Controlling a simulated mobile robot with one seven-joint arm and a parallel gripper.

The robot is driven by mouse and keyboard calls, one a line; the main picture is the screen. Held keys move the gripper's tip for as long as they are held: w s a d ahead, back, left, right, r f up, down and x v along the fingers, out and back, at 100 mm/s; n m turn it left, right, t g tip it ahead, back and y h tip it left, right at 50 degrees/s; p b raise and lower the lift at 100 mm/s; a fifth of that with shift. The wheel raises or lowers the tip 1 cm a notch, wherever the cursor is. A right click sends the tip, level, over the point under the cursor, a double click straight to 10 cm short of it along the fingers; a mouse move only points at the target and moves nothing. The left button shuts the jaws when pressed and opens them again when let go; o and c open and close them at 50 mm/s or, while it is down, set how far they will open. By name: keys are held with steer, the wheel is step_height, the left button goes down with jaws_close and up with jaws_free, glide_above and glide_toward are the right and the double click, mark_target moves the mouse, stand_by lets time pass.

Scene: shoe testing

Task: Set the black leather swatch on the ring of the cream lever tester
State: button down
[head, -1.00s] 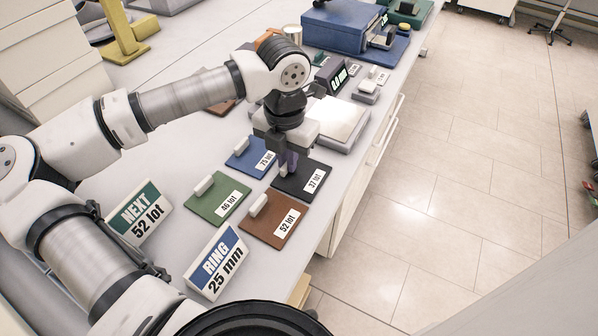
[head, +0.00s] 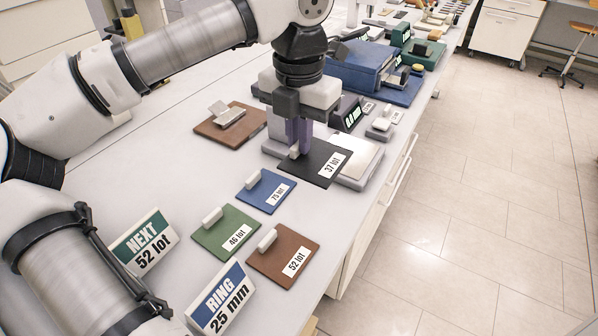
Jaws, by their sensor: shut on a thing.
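The black leather swatch (head: 312,163) has a white label reading "37 lot" and a small grip tab at its left. My gripper (head: 297,143) is shut on that tab, its fingers pointing down.
Blue (head: 265,192), green (head: 226,233) and brown (head: 283,256) swatches lie on the bench. Signs reading "NEXT 52 lot" (head: 141,243) and "RING 25 mm" (head: 220,299) stand in front.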

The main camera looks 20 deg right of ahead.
step_height(320, 180, up, 6)
steer(key=shift+r, duration=0.15)
stand_by(0.8)
